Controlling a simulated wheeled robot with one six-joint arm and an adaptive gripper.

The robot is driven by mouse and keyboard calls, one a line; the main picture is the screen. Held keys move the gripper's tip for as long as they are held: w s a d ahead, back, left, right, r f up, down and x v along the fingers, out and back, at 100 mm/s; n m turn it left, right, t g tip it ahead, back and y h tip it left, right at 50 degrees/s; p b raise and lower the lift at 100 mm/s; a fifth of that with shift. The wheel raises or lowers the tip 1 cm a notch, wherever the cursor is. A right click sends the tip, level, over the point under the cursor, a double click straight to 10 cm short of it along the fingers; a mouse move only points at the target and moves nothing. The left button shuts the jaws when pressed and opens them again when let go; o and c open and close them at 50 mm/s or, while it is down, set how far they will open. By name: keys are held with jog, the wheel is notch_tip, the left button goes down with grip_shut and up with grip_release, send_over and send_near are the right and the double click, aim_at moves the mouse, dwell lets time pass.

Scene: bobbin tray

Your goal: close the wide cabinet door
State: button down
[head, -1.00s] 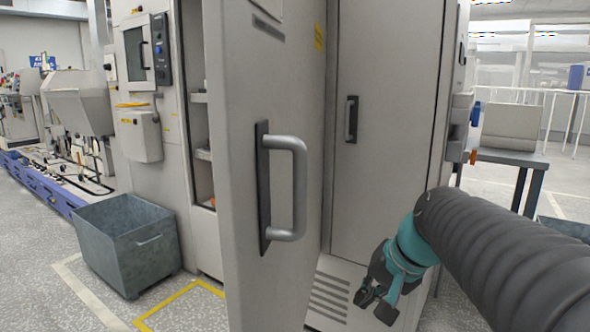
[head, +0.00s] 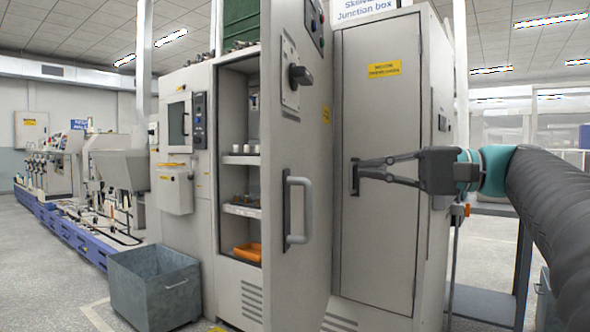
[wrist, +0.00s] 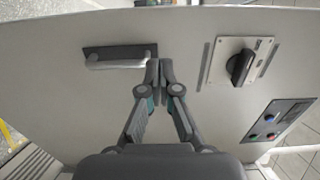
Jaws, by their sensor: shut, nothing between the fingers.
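The wide cabinet door (head: 304,265) stands open in the head view, swung out from the shelved cabinet, its outer face turned to the right. It carries a grey bar handle (head: 297,210) and, above, a black rotary switch (head: 300,75). My gripper (head: 357,170) is to the right of this door, pointing left at it, with its fingers shut and empty. In the wrist view the door face (wrist: 205,110) fills most of the picture. The fingertips (wrist: 160,72) appear at the right end of the handle (wrist: 118,58); whether they touch the door is unclear.
Open shelves (head: 241,160) hold white cups and an orange tray (head: 247,251). A shut narrow door (head: 380,240) is behind my gripper. A grey metal bin (head: 154,288) stands on the floor at left. A table (head: 488,305) is at right.

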aim_at(278, 167)
jog(key=x, duration=1.2)
jog(key=shift+w+a+f, duration=0.1)
jog(key=shift+w+a, duration=0.1)
jog(key=shift+a, duration=0.2)
jog(key=shift+a, duration=0.15)
